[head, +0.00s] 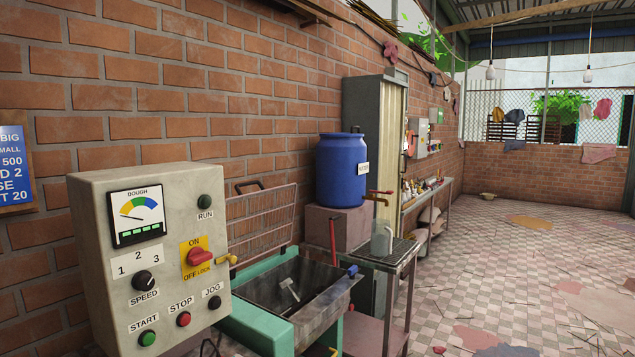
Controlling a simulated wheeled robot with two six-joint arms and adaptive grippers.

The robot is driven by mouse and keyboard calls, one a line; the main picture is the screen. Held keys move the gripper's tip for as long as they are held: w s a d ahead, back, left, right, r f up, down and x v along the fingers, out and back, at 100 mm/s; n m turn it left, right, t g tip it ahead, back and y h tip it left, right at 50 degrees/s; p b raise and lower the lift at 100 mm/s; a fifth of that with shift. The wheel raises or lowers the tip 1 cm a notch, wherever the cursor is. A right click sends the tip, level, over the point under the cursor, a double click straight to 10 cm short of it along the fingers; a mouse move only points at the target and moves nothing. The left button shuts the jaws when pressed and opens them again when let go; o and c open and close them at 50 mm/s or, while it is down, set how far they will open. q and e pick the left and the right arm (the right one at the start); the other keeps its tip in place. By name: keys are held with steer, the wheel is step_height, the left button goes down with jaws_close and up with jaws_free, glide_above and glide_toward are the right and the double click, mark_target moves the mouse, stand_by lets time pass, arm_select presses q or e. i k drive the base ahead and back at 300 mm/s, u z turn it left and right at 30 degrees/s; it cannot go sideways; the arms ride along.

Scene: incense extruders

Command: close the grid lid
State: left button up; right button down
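The grid lid (262,220) is a pinkish wire grid in a frame, with a dark handle at its top left. It stands raised, nearly upright, at the back of the mixing trough (262,268), close to the brick wall. The trough is open; its metal inside and a pale mixing paddle (289,290) show. The control box (151,260) hides the left part of the trough and may hide the lid's lower left corner. Neither of my grippers is in view.
The control box with its dial, red switch and buttons stands in front on the left. A blue barrel (340,169) on a block and a small metal table (385,256) with a grey jug (382,242) stand beyond the trough. The tiled floor at right is mostly open.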

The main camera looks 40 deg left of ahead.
mark_target(232, 270)
steer(key=i, duration=3)
steer(key=u, duration=1.85)
